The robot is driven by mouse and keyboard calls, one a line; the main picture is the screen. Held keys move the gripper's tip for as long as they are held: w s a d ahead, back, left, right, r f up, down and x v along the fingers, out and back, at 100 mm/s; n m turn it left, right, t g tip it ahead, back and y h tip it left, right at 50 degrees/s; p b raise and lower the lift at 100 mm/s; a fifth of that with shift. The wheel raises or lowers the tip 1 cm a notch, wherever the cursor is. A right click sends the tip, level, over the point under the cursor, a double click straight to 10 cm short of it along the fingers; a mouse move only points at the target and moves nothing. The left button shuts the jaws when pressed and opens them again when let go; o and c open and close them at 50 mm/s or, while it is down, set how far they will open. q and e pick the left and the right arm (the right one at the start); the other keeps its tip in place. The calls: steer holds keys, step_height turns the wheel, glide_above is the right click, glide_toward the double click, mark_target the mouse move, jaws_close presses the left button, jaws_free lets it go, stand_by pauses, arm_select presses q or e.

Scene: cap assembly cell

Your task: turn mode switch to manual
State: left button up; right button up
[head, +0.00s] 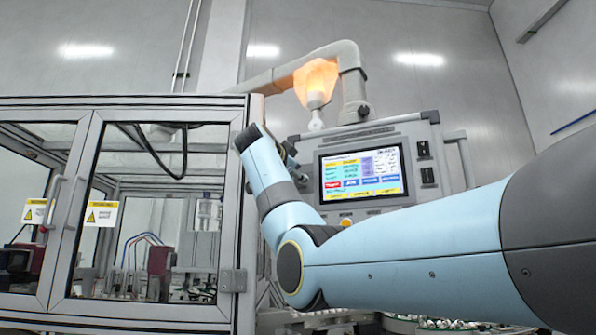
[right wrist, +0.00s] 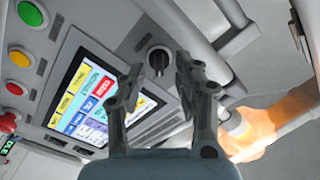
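The black rotary switch (right wrist: 158,58) is on the grey control panel (right wrist: 112,32) in the right wrist view. Its raised handle lies roughly upright in that picture. My right gripper (right wrist: 160,72) is open, with one finger on each side of the switch in the picture. I see nothing held between the fingers, and I cannot tell whether they touch the switch. In the head view my right arm reaches to the left edge of the panel (head: 408,130), and its wrist hides the switch and most of the gripper. My left gripper is not in view.
The lit screen (head: 362,173) is beside my right arm. Green (right wrist: 29,13), yellow (right wrist: 19,57) and red (right wrist: 8,122) buttons line the panel. A glowing orange lamp (head: 316,80) hangs above. A glass-doored machine enclosure (head: 242,210) stands left.

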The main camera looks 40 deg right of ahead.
steer(key=shift+w+d, duration=0.15)
steer(key=shift+d, duration=0.25)
steer(key=shift+a, duration=0.1)
jaws_close()
steer(key=shift+n+p, duration=0.3)
steer(key=shift+n, duration=0.1)
steer(key=shift+w+a+r+n+p, duration=0.1)
steer(key=shift+n+p, duration=2.05)
steer(key=shift+n, duration=2.1)
steer(key=shift+w+n+p, duration=0.1)
steer(key=shift+n+p, duration=2.05)
steer(key=shift+n, duration=2.1)
